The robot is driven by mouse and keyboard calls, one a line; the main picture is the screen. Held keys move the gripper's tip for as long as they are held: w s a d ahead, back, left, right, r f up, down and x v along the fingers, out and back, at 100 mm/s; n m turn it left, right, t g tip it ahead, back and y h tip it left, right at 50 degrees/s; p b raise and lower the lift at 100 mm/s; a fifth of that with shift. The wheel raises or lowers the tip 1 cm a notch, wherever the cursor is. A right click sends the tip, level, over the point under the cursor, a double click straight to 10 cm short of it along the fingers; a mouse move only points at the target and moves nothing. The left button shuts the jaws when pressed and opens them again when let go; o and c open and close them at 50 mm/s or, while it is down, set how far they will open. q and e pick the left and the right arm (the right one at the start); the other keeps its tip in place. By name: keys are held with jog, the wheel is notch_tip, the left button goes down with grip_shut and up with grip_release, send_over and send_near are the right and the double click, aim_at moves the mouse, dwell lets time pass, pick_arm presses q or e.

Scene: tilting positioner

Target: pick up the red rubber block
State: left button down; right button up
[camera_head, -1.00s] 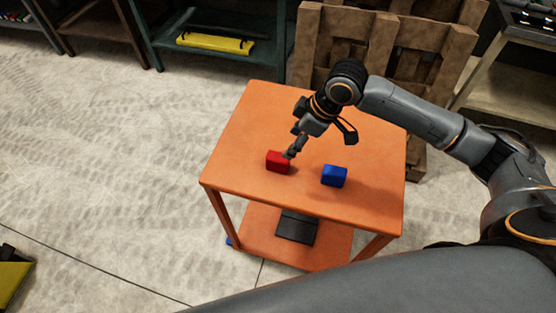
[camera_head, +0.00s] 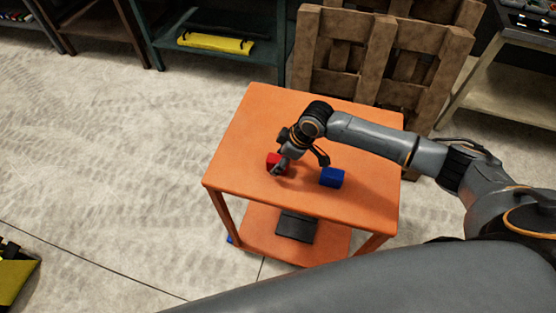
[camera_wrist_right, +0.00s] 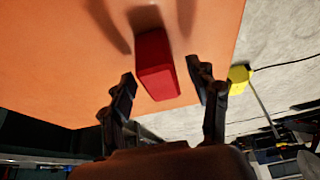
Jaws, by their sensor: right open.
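The red rubber block (camera_head: 273,160) stands on the orange table (camera_head: 240,140), partly hidden behind my right gripper in the head view. In the right wrist view the red block (camera_wrist_right: 157,66) lies ahead of and between the two open fingers. My right gripper (camera_head: 300,167) is low over the table at the block; in the right wrist view (camera_wrist_right: 164,88) its fingers are apart, with a gap on each side of the block. I cannot tell how high the fingertips are above the table. My left gripper is not in view.
A blue block (camera_head: 331,177) sits on the table just right of the gripper. A dark box (camera_head: 295,226) lies on the lower shelf. Wooden pallets (camera_head: 375,50) stand behind the table. The table's left part is clear.

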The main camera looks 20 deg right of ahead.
jog(key=shift+x, duration=0.8)
jog(key=shift+r, duration=0.1)
jog(key=c, duration=1.3)
grip_shut()
jog(key=shift+w+r, duration=0.1)
